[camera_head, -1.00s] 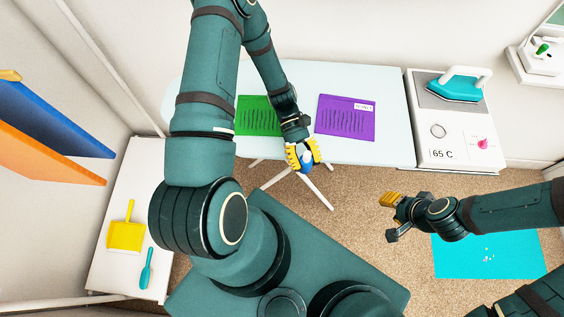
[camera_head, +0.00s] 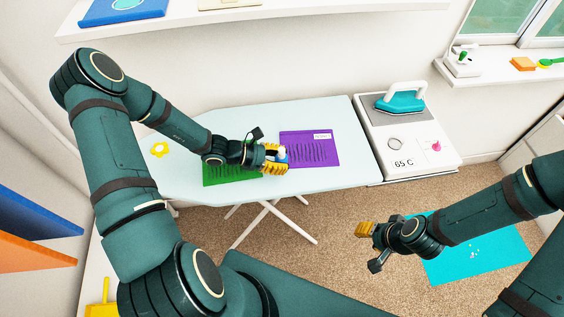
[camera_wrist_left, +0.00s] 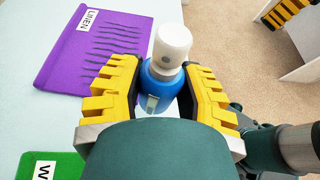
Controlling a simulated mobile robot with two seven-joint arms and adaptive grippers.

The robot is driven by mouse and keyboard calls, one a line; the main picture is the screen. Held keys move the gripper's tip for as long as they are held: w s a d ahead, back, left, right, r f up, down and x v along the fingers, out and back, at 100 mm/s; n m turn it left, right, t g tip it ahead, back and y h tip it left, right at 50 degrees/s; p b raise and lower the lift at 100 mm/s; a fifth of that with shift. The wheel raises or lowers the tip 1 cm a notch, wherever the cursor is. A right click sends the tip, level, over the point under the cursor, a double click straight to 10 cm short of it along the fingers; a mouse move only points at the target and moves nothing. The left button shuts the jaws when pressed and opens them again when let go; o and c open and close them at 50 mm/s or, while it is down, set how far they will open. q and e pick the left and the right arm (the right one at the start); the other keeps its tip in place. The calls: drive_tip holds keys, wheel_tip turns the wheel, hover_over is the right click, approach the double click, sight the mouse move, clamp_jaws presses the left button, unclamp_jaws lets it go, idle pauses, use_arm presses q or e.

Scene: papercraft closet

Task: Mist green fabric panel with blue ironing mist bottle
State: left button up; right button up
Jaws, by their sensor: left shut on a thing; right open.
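The green fabric panel (camera_head: 222,176) lies on the ironing board, partly hidden under my left arm. A corner of it with a white label shows in the left wrist view (camera_wrist_left: 28,168). My left gripper (camera_head: 274,158) is shut on the blue mist bottle (camera_head: 282,154), at the right end of the green panel. In the left wrist view the blue bottle (camera_wrist_left: 160,92) with its white top sits between the yellow fingers. My right gripper (camera_head: 370,246) is open and empty, over the floor in front of the board.
A purple panel labelled LINEN (camera_head: 310,150) lies right of the green one on the pale ironing board (camera_head: 340,175). A teal iron (camera_head: 400,102) stands on a white cabinet (camera_head: 432,165) at the right. A cyan mat (camera_head: 480,262) lies on the floor.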

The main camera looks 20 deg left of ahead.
use_arm(q)
drive_tip(key=shift+a+f, duration=0.1)
drive_tip(key=shift+f+b, duration=1.5)
drive_tip(key=shift+f, duration=0.3)
drive_tip(key=o, duration=1.1)
drive_tip(key=shift+o, duration=0.2)
drive_tip(key=v, duration=1.2)
drive_tip(key=shift+s, duration=0.1)
